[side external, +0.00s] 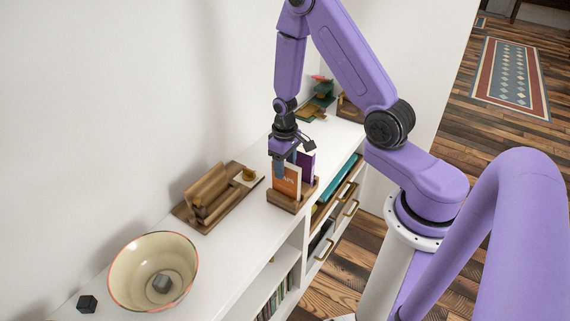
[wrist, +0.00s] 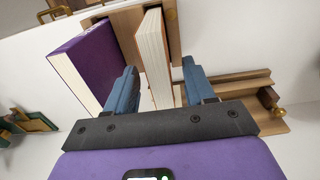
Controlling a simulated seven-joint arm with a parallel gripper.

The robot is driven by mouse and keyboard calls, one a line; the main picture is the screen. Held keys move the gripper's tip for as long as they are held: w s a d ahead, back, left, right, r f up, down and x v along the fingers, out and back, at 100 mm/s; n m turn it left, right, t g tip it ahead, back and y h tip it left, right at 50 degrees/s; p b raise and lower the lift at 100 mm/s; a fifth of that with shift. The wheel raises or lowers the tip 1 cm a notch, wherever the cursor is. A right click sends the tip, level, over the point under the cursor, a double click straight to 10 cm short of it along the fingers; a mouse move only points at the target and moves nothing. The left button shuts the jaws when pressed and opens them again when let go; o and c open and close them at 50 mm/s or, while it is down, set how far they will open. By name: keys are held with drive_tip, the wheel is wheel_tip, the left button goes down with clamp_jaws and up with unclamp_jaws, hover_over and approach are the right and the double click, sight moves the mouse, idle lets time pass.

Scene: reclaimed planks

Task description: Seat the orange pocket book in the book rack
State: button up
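The orange pocket book (side external: 286,181) stands upright in the wooden book rack (side external: 283,202), beside a purple book (side external: 306,164). In the wrist view the orange book (wrist: 154,55) shows its pale page edges, with its far end in a slot of the rack (wrist: 126,22). The purple book (wrist: 86,60) is to its left there. My gripper (side external: 283,158) is right above the orange book. In the wrist view its blue fingers (wrist: 159,64) are apart, one on each side of the orange book, with a gap visible at the right finger. The book's seating depth is hard to judge.
A wooden stand (side external: 212,197) lies left of the rack, close to the wall. A cream bowl (side external: 130,277) holding a grey cube and a dark cube (side external: 87,303) are at the front left. Green and brown items (side external: 318,97) stand behind. White shelf top (side external: 240,245) is clear in front.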

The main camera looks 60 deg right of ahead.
drive_tip(key=shift+r, duration=0.1)
wheel_tip(320, 180, up, 12)
drive_tip(key=s+a+r+n, duration=0.3)
drive_tip(key=a, duration=0.3)
drive_tip(key=s+a+r+n, duration=0.3)
drive_tip(key=s+a+n, duration=0.1)
drive_tip(key=s, duration=0.6)
drive_tip(key=s+a+r+n, duration=0.3)
drive_tip(key=s+a+n, duration=0.1)
drive_tip(key=s, duration=0.6)
drive_tip(key=shift+n, duration=0.8)
